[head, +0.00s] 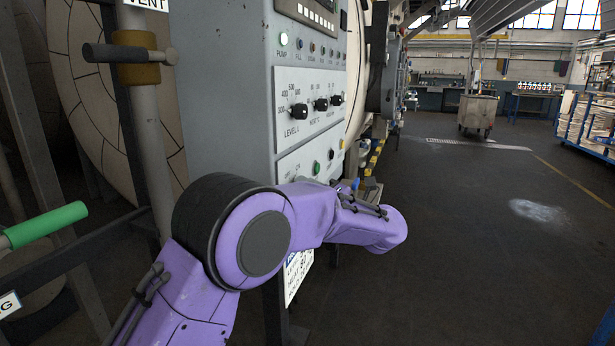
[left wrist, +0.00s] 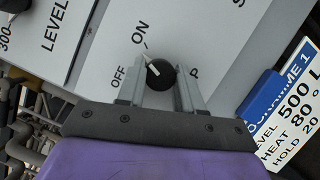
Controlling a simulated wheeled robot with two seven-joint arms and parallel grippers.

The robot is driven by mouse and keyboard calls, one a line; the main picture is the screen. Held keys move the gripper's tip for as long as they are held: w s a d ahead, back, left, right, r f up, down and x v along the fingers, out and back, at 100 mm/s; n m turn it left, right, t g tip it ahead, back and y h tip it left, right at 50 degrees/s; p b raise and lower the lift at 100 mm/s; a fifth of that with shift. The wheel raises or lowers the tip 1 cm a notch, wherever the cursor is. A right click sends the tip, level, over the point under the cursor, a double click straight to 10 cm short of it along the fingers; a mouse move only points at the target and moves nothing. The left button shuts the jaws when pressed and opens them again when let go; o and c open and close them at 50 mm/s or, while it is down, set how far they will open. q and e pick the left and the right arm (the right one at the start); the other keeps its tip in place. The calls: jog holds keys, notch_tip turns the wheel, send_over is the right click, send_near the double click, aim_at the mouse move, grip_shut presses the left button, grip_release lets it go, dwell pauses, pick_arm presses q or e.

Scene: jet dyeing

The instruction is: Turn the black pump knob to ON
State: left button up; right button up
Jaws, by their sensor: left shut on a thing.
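The black pump knob (left wrist: 161,74) is on the grey panel in the left wrist view, with OFF and ON printed to its left and above. Its white pointer faces up-left, between the two labels; I cannot tell that it lines up with either. My left gripper (left wrist: 158,88) has one finger on each side of the knob and is shut on it. My right gripper is not in view.
A blue clip (left wrist: 262,95) holds a white recipe card (left wrist: 290,120) right of the knob. The control cabinet (head: 225,90) carries several dials (head: 299,111) and a green button (head: 316,167). A green-handled lever (head: 45,225) is at left. The floor at right is open.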

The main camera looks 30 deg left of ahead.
pick_arm(q)
jog(key=shift+r+m+h+p, duration=0.15)
jog(key=shift+m+h+p, duration=0.35)
jog(key=shift+m+p, duration=1.1)
jog(key=o, duration=1)
jog(key=shift+o, duration=0.2)
jog(key=s+d, duration=0.1)
jog(key=d, duration=0.9)
jog(key=shift+s+d+f, duration=0.15)
jog(key=shift+s+f, duration=0.1)
jog(key=shift+s, duration=0.05)
